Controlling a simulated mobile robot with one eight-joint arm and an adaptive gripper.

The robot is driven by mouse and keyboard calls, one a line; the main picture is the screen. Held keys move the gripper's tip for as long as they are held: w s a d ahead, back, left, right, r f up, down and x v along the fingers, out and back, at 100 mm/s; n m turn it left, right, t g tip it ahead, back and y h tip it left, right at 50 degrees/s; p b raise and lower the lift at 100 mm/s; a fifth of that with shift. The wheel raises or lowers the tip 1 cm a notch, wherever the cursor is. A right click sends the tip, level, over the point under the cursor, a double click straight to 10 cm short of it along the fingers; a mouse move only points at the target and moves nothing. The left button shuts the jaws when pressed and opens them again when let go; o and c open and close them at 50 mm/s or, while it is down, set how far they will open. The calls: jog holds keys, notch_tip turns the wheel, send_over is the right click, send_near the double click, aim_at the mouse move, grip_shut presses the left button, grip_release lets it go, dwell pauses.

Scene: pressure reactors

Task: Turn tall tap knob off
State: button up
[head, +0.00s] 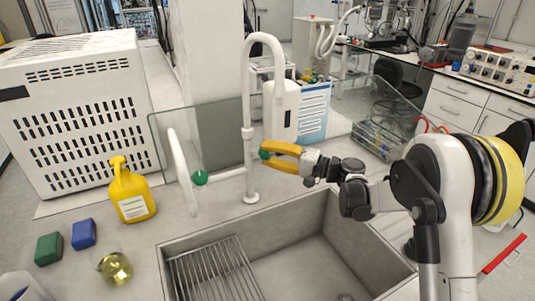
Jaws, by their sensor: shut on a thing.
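The tall tap (247,130) is white, with a high arched spout, and stands at the back edge of the sink. Its green knob (264,155) sticks out to the right of the pipe. My gripper (271,154) has yellow fingers and comes from the right. It is shut on this knob, with the fingertips hiding part of it. The knob's exact turn angle is too small to tell. A second green knob (200,178) sits to the left, by a shorter white tap (180,170).
The grey sink (300,222) with a metal rack (215,275) lies below my gripper. A glass panel (220,140), a white bottle (281,110) and a blue-white box (313,112) stand behind. A yellow bottle (131,192) and sponges stand at left.

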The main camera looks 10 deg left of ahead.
jog(key=o, duration=1.2)
jog(key=shift+d, duration=0.1)
jog(key=v, duration=1.1)
jog(key=shift+s+d, duration=0.2)
jog(key=shift+d, duration=0.2)
